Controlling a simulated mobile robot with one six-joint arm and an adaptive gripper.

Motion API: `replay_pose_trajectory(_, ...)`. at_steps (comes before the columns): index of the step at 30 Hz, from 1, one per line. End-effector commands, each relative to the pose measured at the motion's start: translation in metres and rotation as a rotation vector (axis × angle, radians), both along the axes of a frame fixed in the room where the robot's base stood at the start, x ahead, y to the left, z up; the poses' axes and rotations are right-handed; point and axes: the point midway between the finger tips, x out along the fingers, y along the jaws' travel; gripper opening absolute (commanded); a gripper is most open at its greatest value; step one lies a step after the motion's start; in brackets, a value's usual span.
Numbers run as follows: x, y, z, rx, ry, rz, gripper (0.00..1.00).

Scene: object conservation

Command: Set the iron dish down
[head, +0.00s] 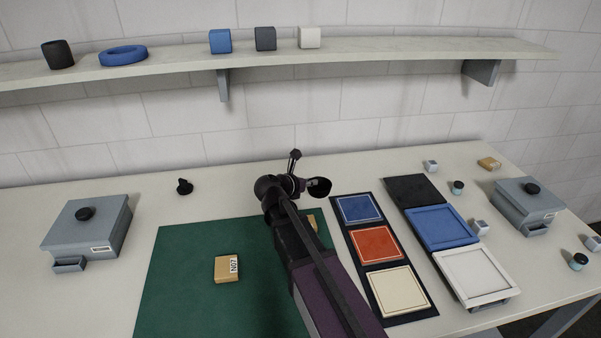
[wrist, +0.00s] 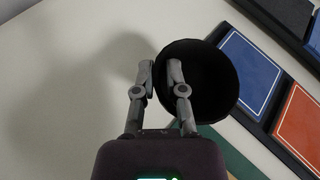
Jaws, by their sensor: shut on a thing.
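The iron dish (head: 320,188) is a round, dark bowl in the middle of the head view, left of and behind the blue panel. My gripper (head: 304,184) is shut on its rim. In the wrist view the dish (wrist: 212,85) opens toward the camera, with one finger of my gripper (wrist: 161,68) inside the rim and the other outside. A wide shadow falls on the pale table to the left there, so the dish looks held above the surface; the exact height is hard to tell.
A dark rack holds blue, red and cream panels (head: 373,245); black, blue and white trays (head: 443,228) lie beyond. A green mat (head: 180,270) bears a tan block (head: 227,268). Grey boxes (head: 88,229) stand at both sides.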

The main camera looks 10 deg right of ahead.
Motion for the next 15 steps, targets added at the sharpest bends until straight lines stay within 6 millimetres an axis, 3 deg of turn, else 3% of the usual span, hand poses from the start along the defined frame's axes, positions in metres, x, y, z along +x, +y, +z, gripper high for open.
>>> replay_pose_trajectory(15,0.099,0.010,-0.010,-0.001,0.000,0.001,0.00)
